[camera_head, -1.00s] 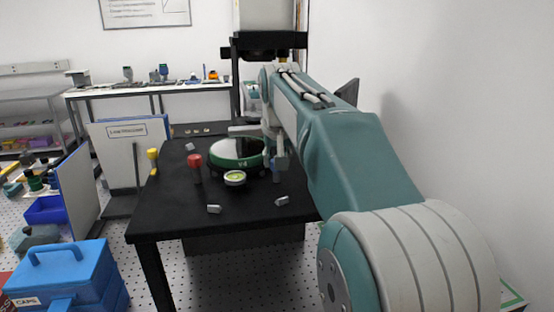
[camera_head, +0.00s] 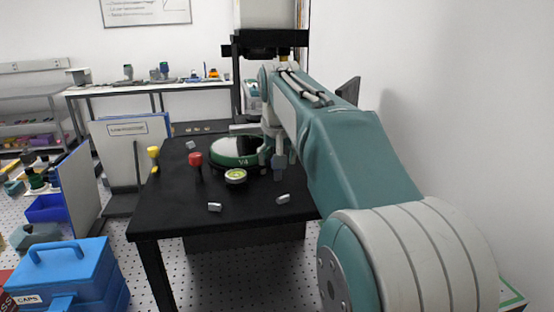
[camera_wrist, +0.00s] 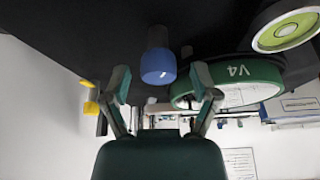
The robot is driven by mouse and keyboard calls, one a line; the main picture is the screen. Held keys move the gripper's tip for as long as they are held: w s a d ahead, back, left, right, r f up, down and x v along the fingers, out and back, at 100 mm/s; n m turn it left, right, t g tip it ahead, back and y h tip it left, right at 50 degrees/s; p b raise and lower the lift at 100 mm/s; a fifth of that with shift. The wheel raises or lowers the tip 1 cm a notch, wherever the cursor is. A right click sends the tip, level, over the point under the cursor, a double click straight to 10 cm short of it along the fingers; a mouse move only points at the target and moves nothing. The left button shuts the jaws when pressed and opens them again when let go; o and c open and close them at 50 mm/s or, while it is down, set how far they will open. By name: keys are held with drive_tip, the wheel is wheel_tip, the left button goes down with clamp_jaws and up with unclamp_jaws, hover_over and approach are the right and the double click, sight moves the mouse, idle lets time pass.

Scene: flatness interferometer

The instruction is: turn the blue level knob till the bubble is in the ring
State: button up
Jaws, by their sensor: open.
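The blue level knob (camera_wrist: 158,66) shows in the wrist view, on a grey post with a white mark on its face. My gripper (camera_wrist: 161,75) is open, with one finger on either side of the knob in the picture; I cannot tell whether they touch it. In the head view my gripper (camera_head: 278,164) is beside the round green-rimmed plate (camera_head: 236,160) marked V4, and the blue knob cannot be made out there.
A blue case (camera_head: 65,275) is at the lower left. A white wall is at right.

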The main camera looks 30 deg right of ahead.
drive_tip(key=v, duration=1.1)
drive_tip(key=shift+r, duration=0.35)
drive_tip(key=shift+s+a, duration=0.15)
drive_tip(key=shift+s, duration=0.05)
drive_tip(key=s+a+f+n, duration=0.1)
drive_tip(key=s+a+f, duration=0.3)
drive_tip(key=s+f, duration=0.3)
drive_tip(key=s+a+f+n+t+y, duration=0.1)
drive_tip(key=s+a+f+n, duration=0.1)
drive_tip(key=s+a+f, duration=0.2)
drive_tip(key=s+a+f+n, duration=0.1)
drive_tip(key=s+a+f, duration=0.3)
drive_tip(key=s+f, duration=0.6)
wheel_tip(320, 180, down, 5)
drive_tip(key=shift+s+a+r+n+t+y, duration=0.2)
drive_tip(key=shift+n+t+y, duration=0.1)
drive_tip(key=shift+n+y, duration=0.1)
